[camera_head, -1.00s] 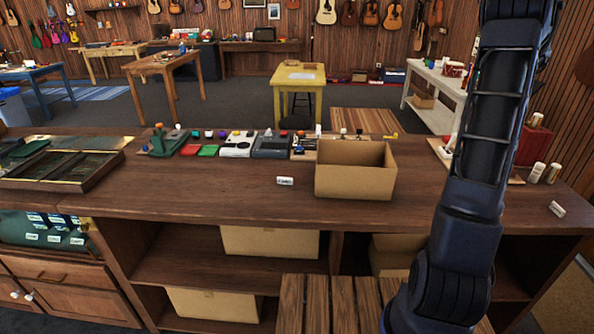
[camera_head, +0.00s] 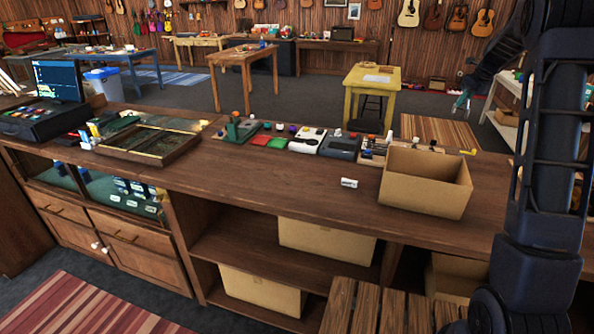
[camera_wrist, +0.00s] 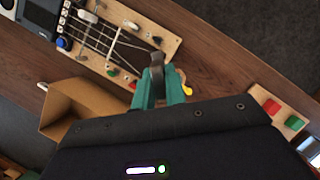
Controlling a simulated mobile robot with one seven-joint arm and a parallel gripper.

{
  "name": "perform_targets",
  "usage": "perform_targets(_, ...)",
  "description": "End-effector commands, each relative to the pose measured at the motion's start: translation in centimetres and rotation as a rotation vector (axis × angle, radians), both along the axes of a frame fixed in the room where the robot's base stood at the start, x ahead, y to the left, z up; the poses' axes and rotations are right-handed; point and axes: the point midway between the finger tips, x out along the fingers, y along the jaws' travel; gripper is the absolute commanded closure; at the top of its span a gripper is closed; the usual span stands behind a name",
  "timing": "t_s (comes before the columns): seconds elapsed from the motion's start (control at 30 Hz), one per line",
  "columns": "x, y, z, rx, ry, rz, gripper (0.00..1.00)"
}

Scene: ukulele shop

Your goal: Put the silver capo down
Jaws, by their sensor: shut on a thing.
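My gripper (camera_wrist: 160,88) has teal fingers in the wrist view. They are shut on a small grey piece, the silver capo (camera_wrist: 157,62), which sticks out past the fingertips. The capo is above the brown counter (camera_wrist: 215,75). In the head view my gripper (camera_head: 461,104) hangs at the upper right, above and behind the counter's right part. The capo is too small to make out there.
An open cardboard box (camera_head: 425,197) stands on the counter and also shows in the wrist view (camera_wrist: 80,108). A wooden board with strings (camera_wrist: 112,42) lies beside it. A small white item (camera_head: 349,183) lies left of the box. The front counter (camera_head: 290,185) has bare room.

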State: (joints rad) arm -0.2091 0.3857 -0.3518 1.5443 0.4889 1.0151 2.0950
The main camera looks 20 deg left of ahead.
Motion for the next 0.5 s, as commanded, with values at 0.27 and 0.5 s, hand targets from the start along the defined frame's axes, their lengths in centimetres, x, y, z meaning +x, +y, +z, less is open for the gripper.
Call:
perform_targets(0.27,-0.8,12.6,-0.1,0.0,0.0,0.157,1.0)
perform_targets(0.5,-3.0,22.9,-0.2,0.0,-0.001,0.288,1.0)
